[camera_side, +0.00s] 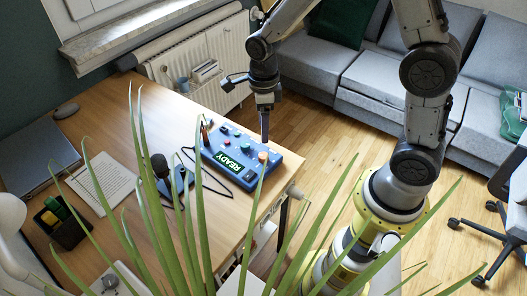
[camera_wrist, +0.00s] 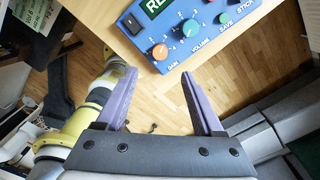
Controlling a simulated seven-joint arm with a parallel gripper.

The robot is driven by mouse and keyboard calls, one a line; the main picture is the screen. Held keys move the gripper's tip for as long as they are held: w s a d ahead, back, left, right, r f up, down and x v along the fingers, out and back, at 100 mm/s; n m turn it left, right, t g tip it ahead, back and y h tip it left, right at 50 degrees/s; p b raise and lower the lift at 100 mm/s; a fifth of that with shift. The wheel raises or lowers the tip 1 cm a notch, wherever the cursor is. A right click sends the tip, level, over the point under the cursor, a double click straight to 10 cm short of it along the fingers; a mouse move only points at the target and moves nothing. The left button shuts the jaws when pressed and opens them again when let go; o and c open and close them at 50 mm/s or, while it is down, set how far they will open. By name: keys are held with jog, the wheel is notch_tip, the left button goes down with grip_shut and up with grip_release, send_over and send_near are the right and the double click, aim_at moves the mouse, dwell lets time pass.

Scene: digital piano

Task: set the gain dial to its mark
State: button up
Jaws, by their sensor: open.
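The gain dial (camera_wrist: 160,51) is an orange knob on the blue control box (camera_wrist: 215,62), with the label GAIN beside it and a ring of printed marks around it. In the side view the orange knob (camera_side: 263,157) sits near the right end of the blue box (camera_side: 240,181). My gripper (camera_wrist: 156,85) is open and empty, its two purple fingers spread apart, and the dial lies beyond the fingertips, not between them. In the side view my gripper (camera_side: 264,138) points down close to the dial. Whether a fingertip touches the box cannot be told.
A lit READY display (camera_side: 234,165) is on the box. A microphone (camera_side: 161,168) stands left of the box on the wooden table (camera_side: 130,120). Plant leaves (camera_side: 150,215) cover the foreground.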

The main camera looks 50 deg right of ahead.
aim_at(263, 155)
notch_tip(263, 155, down, 11)
jog(key=shift+r, duration=0.15)
dwell(0.4)
grip_shut()
